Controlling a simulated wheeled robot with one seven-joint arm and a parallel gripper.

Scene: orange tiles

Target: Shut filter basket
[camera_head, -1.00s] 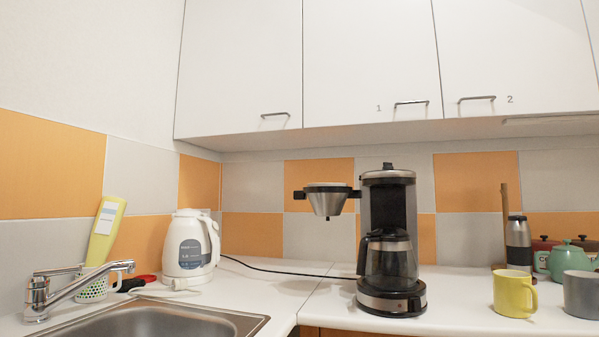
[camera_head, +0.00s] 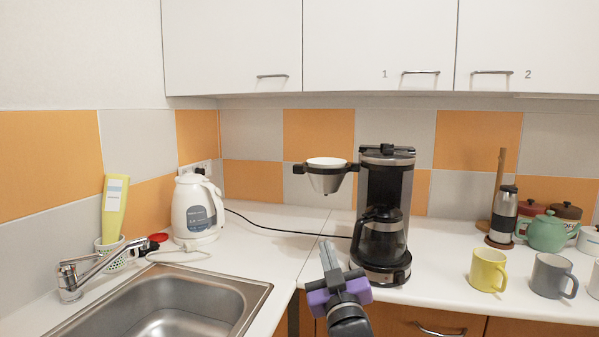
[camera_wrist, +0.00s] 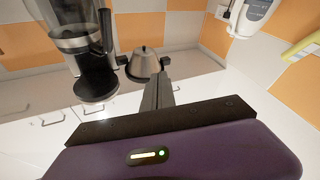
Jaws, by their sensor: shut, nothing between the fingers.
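The filter basket (camera_head: 326,178) is a steel cone with a white rim in a black holder. It is swung out to the left of the coffee maker (camera_head: 384,215) and hangs above the counter. In the wrist view the picture is tilted over, and the basket (camera_wrist: 144,64) shows just beyond my fingers, beside the coffee maker (camera_wrist: 92,45). My gripper (camera_head: 328,250) is shut and empty. In the head view it is below the basket, in front of the counter's edge. In the wrist view my gripper (camera_wrist: 161,85) points toward the basket. The glass carafe (camera_head: 380,238) stands in the coffee maker.
A white kettle (camera_head: 196,210) stands left, with a black cord running along the counter. The sink (camera_head: 165,305) is at front left. A yellow mug (camera_head: 488,270), a grey mug (camera_head: 551,276) and a green teapot (camera_head: 546,232) stand right. Cabinets (camera_head: 380,45) hang above.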

